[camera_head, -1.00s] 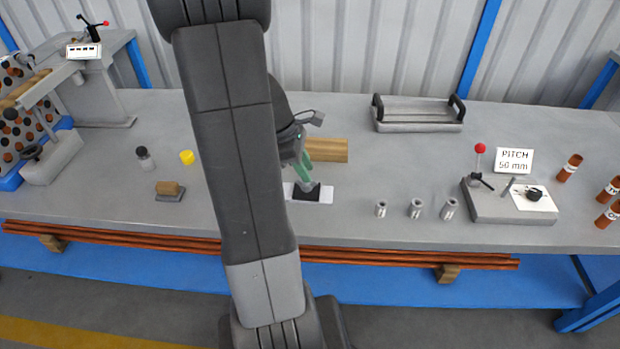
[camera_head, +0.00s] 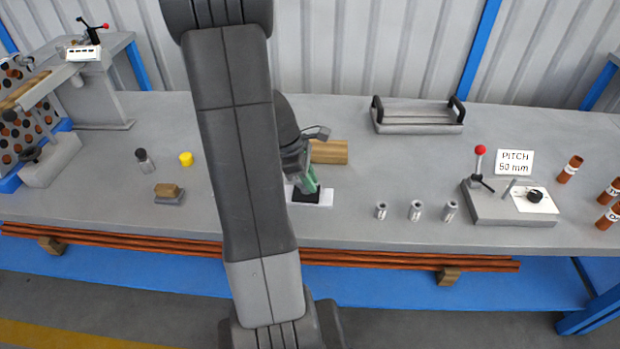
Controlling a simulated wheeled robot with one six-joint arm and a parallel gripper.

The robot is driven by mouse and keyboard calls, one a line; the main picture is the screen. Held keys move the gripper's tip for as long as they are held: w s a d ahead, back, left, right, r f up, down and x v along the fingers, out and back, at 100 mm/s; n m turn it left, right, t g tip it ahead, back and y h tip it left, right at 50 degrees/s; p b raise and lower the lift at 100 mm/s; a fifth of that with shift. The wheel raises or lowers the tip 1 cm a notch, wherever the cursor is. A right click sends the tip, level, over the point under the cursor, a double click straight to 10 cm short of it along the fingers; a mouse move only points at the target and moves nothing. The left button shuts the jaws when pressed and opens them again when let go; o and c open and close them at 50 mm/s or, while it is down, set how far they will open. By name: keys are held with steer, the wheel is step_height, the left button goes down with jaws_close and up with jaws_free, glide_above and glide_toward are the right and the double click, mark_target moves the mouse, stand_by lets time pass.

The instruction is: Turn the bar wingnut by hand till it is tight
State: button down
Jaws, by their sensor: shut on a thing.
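My gripper (camera_head: 312,184), with green fingers, points down over a small black block (camera_head: 306,197) on a white plate (camera_head: 326,198) near the middle of the bench. The gripper is shut low at the top of the block. The bar wingnut is hidden by the fingers and too small to make out; it appears to be what they are shut on. My arm crosses the view in front and covers the area left of the block. How tight the wingnut is cannot be seen.
A wooden block (camera_head: 330,152) lies just behind the gripper. Several metal cylinders (camera_head: 416,210) stand to the right, then a grey fixture (camera_head: 482,208) with a red-knobbed lever. A tray (camera_head: 418,127) sits at the back. A yellow cap (camera_head: 186,159) lies at left.

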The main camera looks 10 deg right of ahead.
steer(key=shift+m, duration=0.3)
steer(key=m+g+p, duration=0.1)
steer(key=m+p, duration=0.1)
steer(key=m, duration=0.1)
steer(key=shift+s+a+r+m+y, duration=0.1)
steer(key=shift+m+y, duration=0.3)
steer(key=m+g+y+p, duration=0.1)
steer(key=m, duration=0.2)
steer(key=m+p, duration=0.1)
steer(key=m, duration=0.1)
steer(key=shift+s+a+m+g+y, duration=0.15)
steer(key=shift+a+m+g+y, duration=0.05)
steer(key=shift+m+g+y, duration=0.2)
stand_by(0.9)
steer(key=c, duration=1.6)
jaws_free()
steer(key=v, duration=1.3)
steer(key=shift+r, duration=0.3)
